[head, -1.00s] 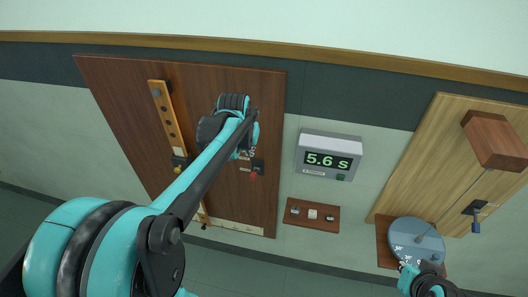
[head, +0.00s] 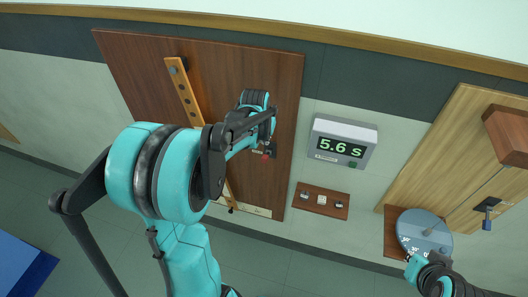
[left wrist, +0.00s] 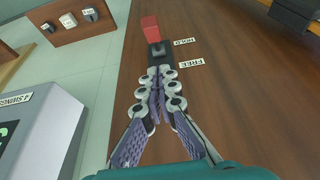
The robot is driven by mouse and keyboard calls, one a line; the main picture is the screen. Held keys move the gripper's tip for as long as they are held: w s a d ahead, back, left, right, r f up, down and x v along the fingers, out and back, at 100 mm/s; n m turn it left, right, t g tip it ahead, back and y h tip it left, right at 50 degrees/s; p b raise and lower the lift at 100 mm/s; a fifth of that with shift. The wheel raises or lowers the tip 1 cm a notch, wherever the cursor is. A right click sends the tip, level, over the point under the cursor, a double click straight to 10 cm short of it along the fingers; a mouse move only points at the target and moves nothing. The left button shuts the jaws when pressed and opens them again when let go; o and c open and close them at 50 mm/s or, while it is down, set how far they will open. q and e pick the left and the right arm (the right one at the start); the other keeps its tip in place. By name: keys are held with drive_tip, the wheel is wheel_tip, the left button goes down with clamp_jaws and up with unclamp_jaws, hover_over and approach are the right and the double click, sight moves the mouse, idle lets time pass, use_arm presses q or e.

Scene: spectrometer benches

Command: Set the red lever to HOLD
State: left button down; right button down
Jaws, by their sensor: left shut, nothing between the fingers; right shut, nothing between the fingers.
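The red lever (left wrist: 151,28) shows in the left wrist view. Its red handle points up in the picture, away from my fingers, from a dark mount (left wrist: 158,50) on the brown panel. The HOLD label (left wrist: 185,42) is beside the mount and the FREE label (left wrist: 191,63) is nearer my fingers. My left gripper (left wrist: 158,72) is shut and empty, its tips close to the mount's near end; contact cannot be told. In the head view the red lever (head: 266,156) is partly hidden by my left arm. My right gripper (head: 411,259) is shut and empty by a grey-blue disc.
A timer (head: 342,143) reading 5.6 s and a small switch board (head: 321,201) are right of the brown panel (head: 140,62). A wooden strip (head: 183,88) is on that panel. A light wood panel (head: 435,148) with a wooden block (head: 509,137) is at right.

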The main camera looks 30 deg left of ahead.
use_arm(q)
hover_over(263, 162)
drive_tip(key=w, duration=0.2)
drive_tip(key=f, duration=0.4)
drive_tip(key=shift+w+a+f, duration=0.15)
drive_tip(key=shift+w+a, duration=0.05)
drive_tip(key=shift+a, duration=0.15)
drive_tip(key=shift+s+f, duration=0.35)
drive_tip(key=shift+f, duration=0.2)
drive_tip(key=shift+d, duration=0.1)
drive_tip(key=shift+s+d+f+t+b, duration=0.1)
drive_tip(key=shift+s+f+t+b, duration=0.55)
drive_tip(key=shift+b, duration=0.75)
drive_tip(key=t+b, duration=0.2)
drive_tip(key=b, duration=0.1)
drive_tip(key=s+f+t+y+b, duration=0.1)
drive_tip(key=t+b, duration=0.1)
drive_tip(key=b, duration=0.1)
drive_tip(key=f+t+b, duration=0.1)
drive_tip(key=t+b, duration=0.1)
drive_tip(key=shift+s+d+f+y+b, duration=0.15)
drive_tip(key=shift+s+d+y+b, duration=0.15)
drive_tip(key=shift+s+b, duration=0.1)
